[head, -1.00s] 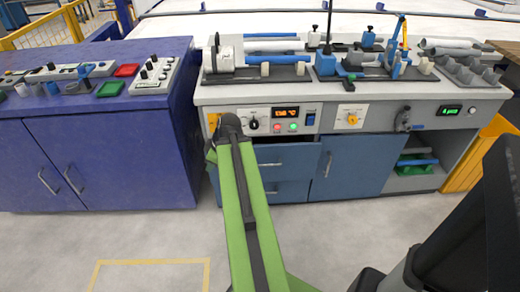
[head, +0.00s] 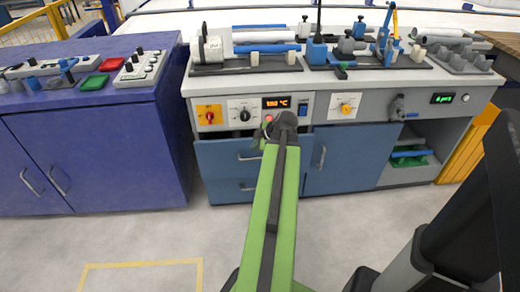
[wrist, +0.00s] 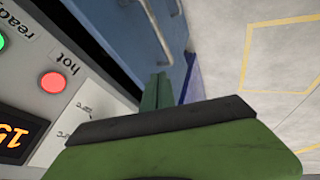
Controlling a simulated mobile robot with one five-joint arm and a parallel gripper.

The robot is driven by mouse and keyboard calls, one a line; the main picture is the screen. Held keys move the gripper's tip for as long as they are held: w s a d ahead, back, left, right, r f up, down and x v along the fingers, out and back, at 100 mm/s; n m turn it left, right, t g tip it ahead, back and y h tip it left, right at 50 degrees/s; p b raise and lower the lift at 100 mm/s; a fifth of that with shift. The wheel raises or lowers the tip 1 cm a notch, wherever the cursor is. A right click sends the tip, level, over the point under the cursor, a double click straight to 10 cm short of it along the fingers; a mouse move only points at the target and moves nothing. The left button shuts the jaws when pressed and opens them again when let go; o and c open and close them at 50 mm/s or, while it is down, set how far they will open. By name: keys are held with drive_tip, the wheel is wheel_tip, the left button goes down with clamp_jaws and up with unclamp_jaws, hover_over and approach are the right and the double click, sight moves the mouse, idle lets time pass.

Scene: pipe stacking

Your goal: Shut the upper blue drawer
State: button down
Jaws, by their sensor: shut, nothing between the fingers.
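The upper blue drawer (head: 222,155) is in the left part of the grey bench, below the control panel, with a metal handle. It also shows at the top of the wrist view (wrist: 122,25), where a dark gap between panel and drawer front shows it standing partly open. My gripper (wrist: 156,82) has its green fingers together and empty, close to the drawer front. Whether they touch it I cannot tell. In the head view my green arm reaches toward the drawer's right end and hides the fingers.
A lower blue drawer (head: 222,189) sits beneath, and a blue door (head: 350,160) is to the right. The panel with a temperature display (head: 277,102) and buttons is just above. A purple cabinet (head: 95,150) stands at left. The floor in front is clear.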

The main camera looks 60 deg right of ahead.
drive_tip(key=w+d+f, duration=0.1)
drive_tip(key=w+d, duration=0.1)
drive_tip(key=w+d+f+b, duration=0.1)
drive_tip(key=w, duration=0.1)
drive_tip(key=shift+d+f, duration=0.15)
drive_tip(key=shift+d, duration=0.25)
